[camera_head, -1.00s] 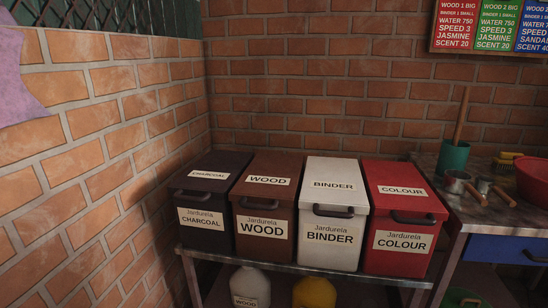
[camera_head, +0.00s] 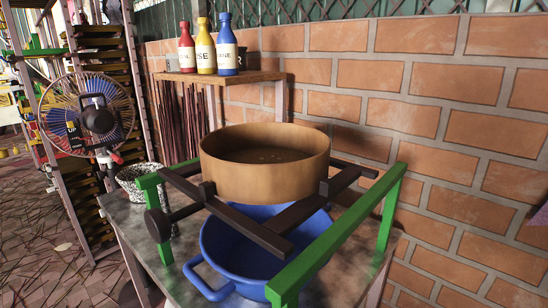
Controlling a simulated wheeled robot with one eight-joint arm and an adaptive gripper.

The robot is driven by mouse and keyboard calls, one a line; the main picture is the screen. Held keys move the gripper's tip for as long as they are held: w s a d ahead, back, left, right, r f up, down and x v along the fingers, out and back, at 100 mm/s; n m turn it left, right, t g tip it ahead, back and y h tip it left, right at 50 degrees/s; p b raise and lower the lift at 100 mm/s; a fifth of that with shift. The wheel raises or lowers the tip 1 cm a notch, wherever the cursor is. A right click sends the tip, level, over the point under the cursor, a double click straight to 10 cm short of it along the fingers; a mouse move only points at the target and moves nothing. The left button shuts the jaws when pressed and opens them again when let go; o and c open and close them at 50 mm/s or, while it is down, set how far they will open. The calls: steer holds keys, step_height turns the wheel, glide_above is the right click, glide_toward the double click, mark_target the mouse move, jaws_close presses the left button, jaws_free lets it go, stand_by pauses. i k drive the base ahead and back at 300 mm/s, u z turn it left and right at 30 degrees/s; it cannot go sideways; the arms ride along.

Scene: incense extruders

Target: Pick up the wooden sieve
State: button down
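The wooden sieve (camera_head: 265,181) is a round, light-brown drum with a tall rim. It rests level on dark wooden bars (camera_head: 282,229) over a green frame (camera_head: 340,238). A blue basin (camera_head: 225,262) with a side handle stands underneath it on a grey table. The inside of the sieve is partly visible and shows a few small specks. My gripper is in none of the frames.
A wooden shelf (camera_head: 220,77) behind holds red, yellow and blue bottles. A speckled pot (camera_head: 138,186) stands left of the sieve. A fan (camera_head: 95,117) and a rack (camera_head: 100,75) are at far left. A brick wall (camera_head: 440,130) closes the right side.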

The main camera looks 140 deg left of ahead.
mark_target(265, 155)
steer(key=u, duration=4.65)
steer(key=i, duration=0.15)
steer(key=u, duration=0.15)
steer(key=k, duration=0.3)
